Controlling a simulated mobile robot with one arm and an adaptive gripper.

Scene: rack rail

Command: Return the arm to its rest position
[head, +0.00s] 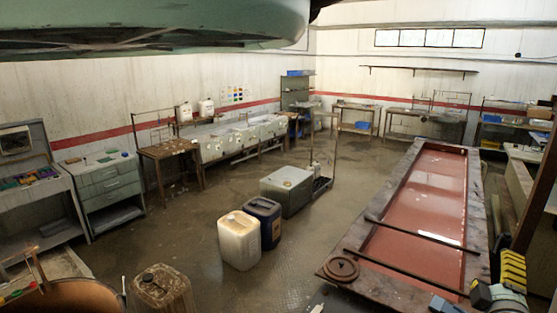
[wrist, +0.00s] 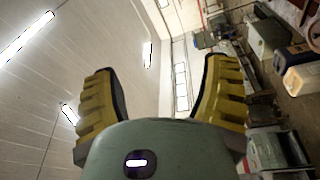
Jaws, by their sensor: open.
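My gripper (wrist: 162,72) shows in the wrist view with its two ribbed yellow fingers spread wide apart. Nothing is between them, and the white ceiling and wall show through the gap. Its grey-green body fills the lower middle of that view. The wrist view is turned on its side, with the floor to the right. In the head view a large grey-green link of my arm crosses the top left, close to the camera. A ribbed yellow-and-black piece (head: 512,268) shows at the lower right of the head view; I cannot tell whether it belongs to my gripper.
A white jug (head: 238,241), a dark blue jug (head: 263,222) and a grey box (head: 286,192) stand mid-floor. A long trough with red liquid (head: 414,208) lies right. Benches and a drawer cabinet (head: 108,184) line the left wall. Wet floor (head: 195,228) is open between them.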

